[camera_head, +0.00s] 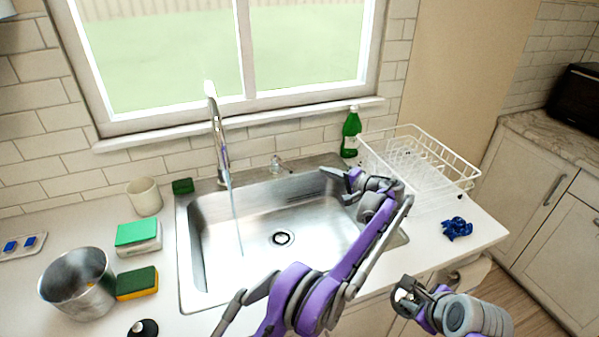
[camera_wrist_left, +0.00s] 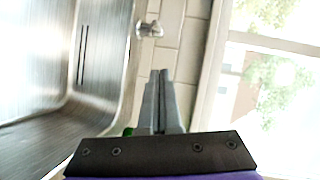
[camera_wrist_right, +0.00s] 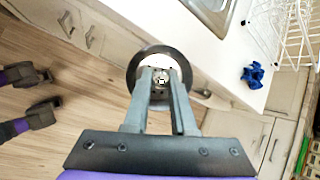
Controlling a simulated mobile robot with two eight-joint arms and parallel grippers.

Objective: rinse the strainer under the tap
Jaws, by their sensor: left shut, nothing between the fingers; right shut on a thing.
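The tap (camera_head: 219,150) stands behind the steel sink (camera_head: 200,250), and a thin stream of water (camera_head: 233,215) falls from it into the basin. A small lever fixture (camera_head: 282,165) is right of the tap; it also shows in the left wrist view (camera_wrist_left: 149,28). My left gripper (camera_head: 326,171) is shut and empty over the sink's back right, pointing toward that fixture and apart from it. My right gripper (camera_head: 402,292) is shut on a round metal piece with a dark rim, seemingly the strainer (camera_wrist_right: 147,58). It is held in front of the counter, outside the sink.
A green bottle (camera_head: 351,133) and a white dish rack (camera_head: 440,160) stand at the back right. A blue cloth (camera_head: 457,228) lies on the right counter. A metal pot (camera_head: 80,285), sponges (camera_head: 138,234) and a cup (camera_head: 145,195) stand left of the sink. A drain (camera_head: 283,238) is in the basin.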

